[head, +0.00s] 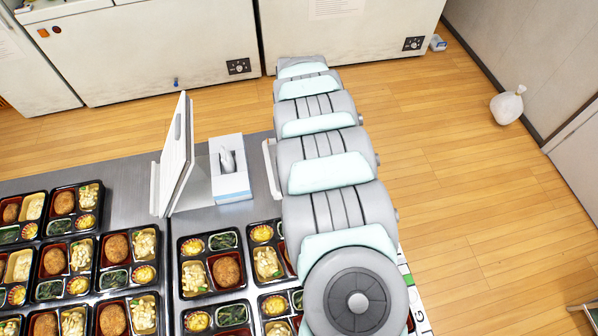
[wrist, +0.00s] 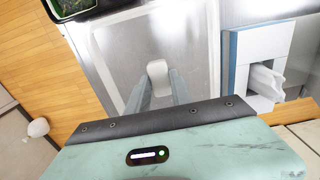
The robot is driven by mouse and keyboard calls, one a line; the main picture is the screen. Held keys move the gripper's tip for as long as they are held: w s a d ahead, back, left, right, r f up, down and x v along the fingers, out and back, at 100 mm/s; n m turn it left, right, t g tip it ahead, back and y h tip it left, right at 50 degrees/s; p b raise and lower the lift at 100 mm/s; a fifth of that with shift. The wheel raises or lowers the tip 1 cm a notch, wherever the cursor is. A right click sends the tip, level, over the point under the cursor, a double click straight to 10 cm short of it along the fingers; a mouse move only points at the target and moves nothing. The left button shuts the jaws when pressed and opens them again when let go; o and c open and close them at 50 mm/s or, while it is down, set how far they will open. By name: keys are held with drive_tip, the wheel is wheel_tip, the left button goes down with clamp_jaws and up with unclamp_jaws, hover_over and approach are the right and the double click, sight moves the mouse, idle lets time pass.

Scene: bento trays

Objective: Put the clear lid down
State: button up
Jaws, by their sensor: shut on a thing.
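The clear lid (wrist: 108,75) is a see-through rectangle with a pale rim in the wrist view, with a white knob (wrist: 157,68) at its middle. My gripper (wrist: 158,84) is shut on the knob, one finger on each side. Steel counter shows through the lid. I cannot tell whether the lid touches the counter or hangs just above it. In the head view my arm hides my gripper and most of the lid; only a pale edge (head: 270,168) shows left of the arm.
A tissue box (head: 231,172) stands left of the arm, close to the lid; it also shows in the wrist view (wrist: 252,60). A white upright panel (head: 178,150) stands farther left. Rows of filled bento trays (head: 211,262) cover the near counter.

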drive_tip(key=shift+f, duration=4.65)
drive_tip(key=shift+f, duration=0.15)
drive_tip(key=o, duration=1)
drive_tip(key=shift+o, duration=0.2)
drive_tip(key=shift+r+b, duration=0.3)
drive_tip(key=shift+r, duration=5.85)
